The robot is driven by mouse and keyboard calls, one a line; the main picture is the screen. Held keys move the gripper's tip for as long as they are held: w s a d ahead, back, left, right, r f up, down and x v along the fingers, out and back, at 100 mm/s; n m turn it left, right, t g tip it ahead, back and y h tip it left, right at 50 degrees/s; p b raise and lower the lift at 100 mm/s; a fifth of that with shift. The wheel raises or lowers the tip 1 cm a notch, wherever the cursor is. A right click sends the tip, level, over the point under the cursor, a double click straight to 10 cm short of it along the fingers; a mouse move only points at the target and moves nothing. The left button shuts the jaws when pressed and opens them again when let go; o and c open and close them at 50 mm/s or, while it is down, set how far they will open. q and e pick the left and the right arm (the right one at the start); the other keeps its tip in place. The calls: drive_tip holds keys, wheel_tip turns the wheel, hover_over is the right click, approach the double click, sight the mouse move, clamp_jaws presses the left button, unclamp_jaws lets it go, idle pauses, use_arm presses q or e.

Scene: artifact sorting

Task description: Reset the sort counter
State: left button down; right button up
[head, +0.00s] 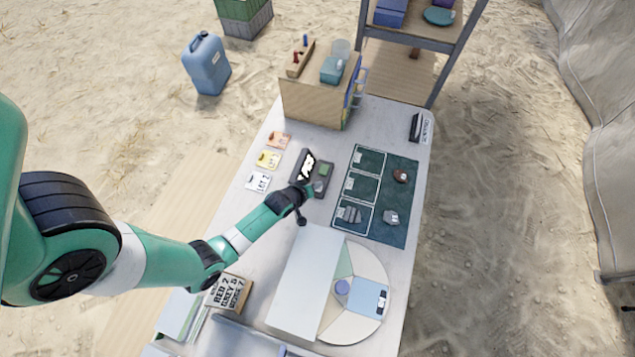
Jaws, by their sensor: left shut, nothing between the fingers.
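A dark counter unit (329,181) lies on the white table, in the middle of the head view. It has a bright white display, too small to read, a green patch, and a small grey round part near its front edge. My left gripper (306,187) is shut and empty, at the near left edge of the unit close to the grey part. I cannot tell whether its tips touch the unit. The gripper and wrist cover part of that edge. My right gripper is not in view.
A green sorting mat (398,228) with outlined compartments and several stones lies to the right. Small cards (268,159) lie left of the unit. A wooden box (310,101) stands behind. A white board (305,275) and a round disc (352,328) lie in front.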

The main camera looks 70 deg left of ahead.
use_arm(q)
drive_tip(key=shift+f+b, duration=0.45)
idle(0.6)
drive_tip(key=shift+r+p, duration=0.9)
drive_tip(key=shift+r, duration=0.1)
wheel_tip(320, 180, up, 5)
drive_tip(key=p, duration=0.5)
idle(0.6)
